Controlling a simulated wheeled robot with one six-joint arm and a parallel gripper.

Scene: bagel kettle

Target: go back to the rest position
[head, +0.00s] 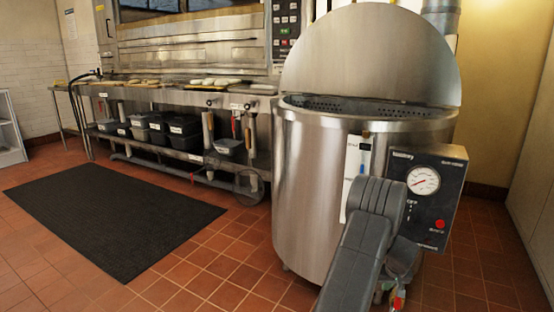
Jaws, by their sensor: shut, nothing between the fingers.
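The large steel kettle (318,190) stands upright on the floor right of centre in the head view. Its round lid (372,50) is raised at the back, and a perforated dark part shows just inside the rim. A control box (440,205) with a dial gauge and a red button is on its front right. My grey arm rises from the bottom edge and bends in front of the kettle's lower right side, covering part of it.
A black mat (110,215) lies on the tiled floor at left. A long steel counter (185,95) with several dough pieces on top and dark bins (185,135) below stands at the back, before a large oven (190,45). Open floor lies between mat and kettle.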

